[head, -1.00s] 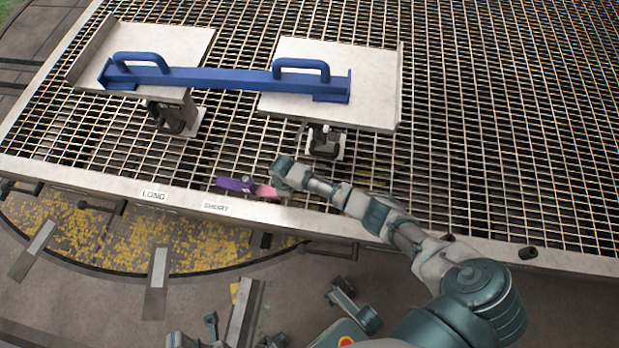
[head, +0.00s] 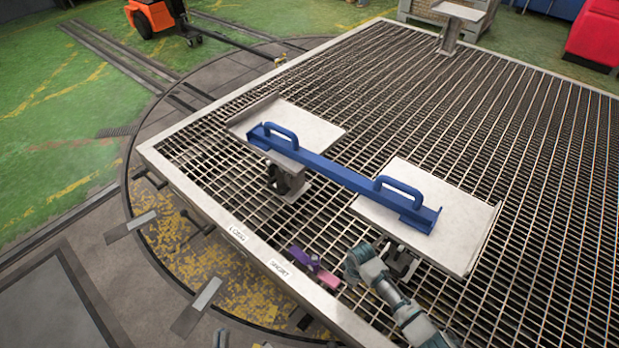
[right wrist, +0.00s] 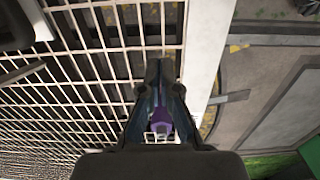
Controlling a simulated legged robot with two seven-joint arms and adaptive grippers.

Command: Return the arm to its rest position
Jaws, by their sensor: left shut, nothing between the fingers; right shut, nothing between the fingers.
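My right gripper (head: 354,264) is at the near part of the grating table, below the right white plate, with its arm coming in from the lower right. It also shows in the right wrist view (right wrist: 160,72), where its fingers are together with nothing between the tips. My left gripper cannot be made out in the head view. A purple and pink piece (head: 306,260) lies by the table's front edge, left of my right gripper. Its purple part (right wrist: 161,132) shows between the finger links in the right wrist view.
A blue bar (head: 335,171) with two handles spans the left white plate (head: 310,122) and right white plate (head: 470,210). Both plates stand on supports above the grating (head: 530,120). LONG and SHORT labels (head: 280,268) mark the front edge. An orange machine (head: 155,15) stands far back.

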